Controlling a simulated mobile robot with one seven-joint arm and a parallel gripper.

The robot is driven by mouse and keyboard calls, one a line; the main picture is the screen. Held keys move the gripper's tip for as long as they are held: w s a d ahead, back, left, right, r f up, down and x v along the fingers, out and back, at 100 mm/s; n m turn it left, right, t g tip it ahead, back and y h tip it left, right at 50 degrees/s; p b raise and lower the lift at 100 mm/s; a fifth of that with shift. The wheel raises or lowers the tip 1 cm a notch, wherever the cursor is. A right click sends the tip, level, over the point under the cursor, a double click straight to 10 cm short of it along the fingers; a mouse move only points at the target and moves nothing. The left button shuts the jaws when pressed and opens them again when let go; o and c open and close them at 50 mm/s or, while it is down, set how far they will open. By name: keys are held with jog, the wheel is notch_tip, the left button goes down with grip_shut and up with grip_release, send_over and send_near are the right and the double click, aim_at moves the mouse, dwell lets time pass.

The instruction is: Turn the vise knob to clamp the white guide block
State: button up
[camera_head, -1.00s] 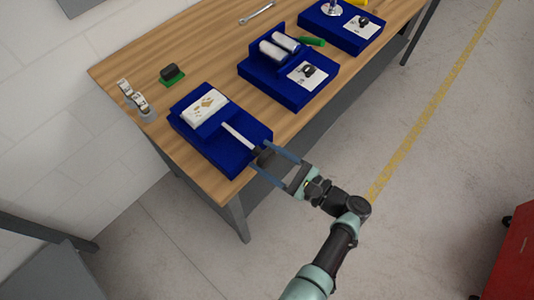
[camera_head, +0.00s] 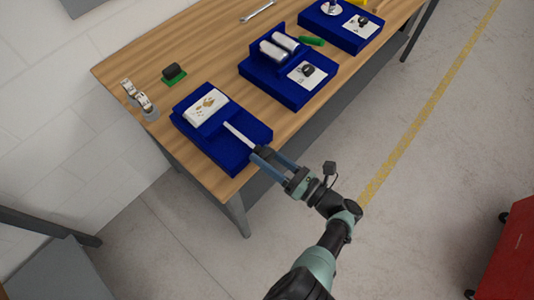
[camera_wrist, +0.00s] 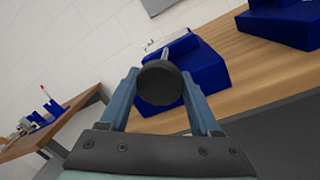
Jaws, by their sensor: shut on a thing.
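The white guide block (camera_head: 206,107) sits in the blue vise (camera_head: 243,134) at the near left end of the table. A light screw rod (camera_head: 238,134) runs from the vise toward my gripper (camera_head: 262,157). In the wrist view the dark round vise knob (camera_wrist: 160,83) is between the two blue fingers of my gripper (camera_wrist: 158,88), and they are shut on its sides. The knob is mostly hidden by the fingers in the head view. The wrist view also shows part of the blue vise (camera_wrist: 204,64) behind the knob.
A second blue fixture (camera_head: 272,83) with white cylinders and a third blue fixture (camera_head: 340,30) stand farther along the wooden table (camera_head: 150,62). A metal clip-like part (camera_head: 140,100) and a dark block on a green base (camera_head: 173,73) lie left. Floor in front is open.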

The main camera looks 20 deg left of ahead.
jog(key=m, duration=0.4)
jog(key=shift+s+m+t+p, duration=0.1)
jog(key=shift+m+t+p, duration=0.2)
jog(key=shift+m+t, duration=0.4)
jog(key=shift+m, duration=1.4)
jog(key=o, duration=1.4)
jog(key=shift+c, duration=0.2)
jog(key=shift+d, duration=0.15)
jog(key=b+v, duration=0.1)
jog(key=v, duration=1.1)
jog(key=shift+s+d+b, duration=0.2)
jog(key=shift+d+b, duration=0.1)
jog(key=shift+b, duration=0.05)
